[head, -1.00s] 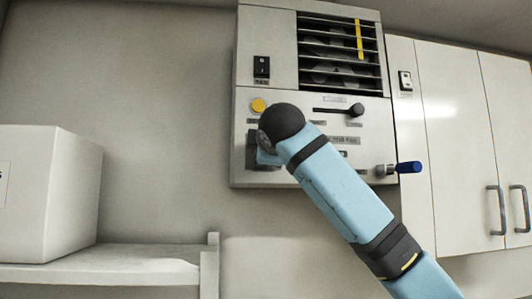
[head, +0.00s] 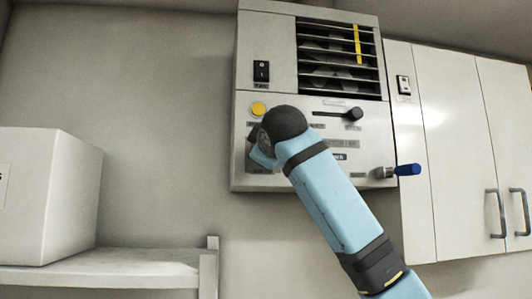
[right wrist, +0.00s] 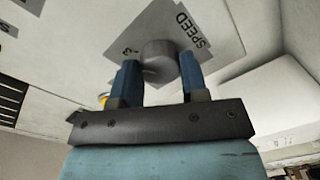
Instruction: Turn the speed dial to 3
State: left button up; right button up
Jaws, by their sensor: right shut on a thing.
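The speed dial (right wrist: 159,52) is a round grey knob on a grey plate in the right wrist view. The plate carries the word SPEED and a numeral 3 beside the knob. My right gripper (right wrist: 160,72) has its two blue fingers on either side of the knob, shut on it. No pointer mark on the knob can be made out. In the head view my right arm comes up from the lower right to the control panel (head: 368,148), and its wrist hides the dial and most of its plate. My left gripper is in neither view.
The panel also has a black rocker switch (head: 261,71), a yellow button (head: 258,109), a black slide lever (head: 352,114) and a blue-handled crank (head: 408,170). A louvred vent (head: 340,58) is above. A white box (head: 50,195) stands on a shelf (head: 110,270) at left.

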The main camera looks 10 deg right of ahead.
jog(key=o, duration=0.9)
jog(key=s+b, duration=0.1)
jog(key=s, duration=0.3)
jog(key=s+b, duration=0.1)
jog(key=s, duration=0.4)
jog(key=s+b, duration=0.2)
jog(key=s, duration=0.2)
jog(key=shift+s+d+r, duration=0.3)
jog(key=shift+s+d, duration=0.05)
jog(key=shift+s, duration=0.05)
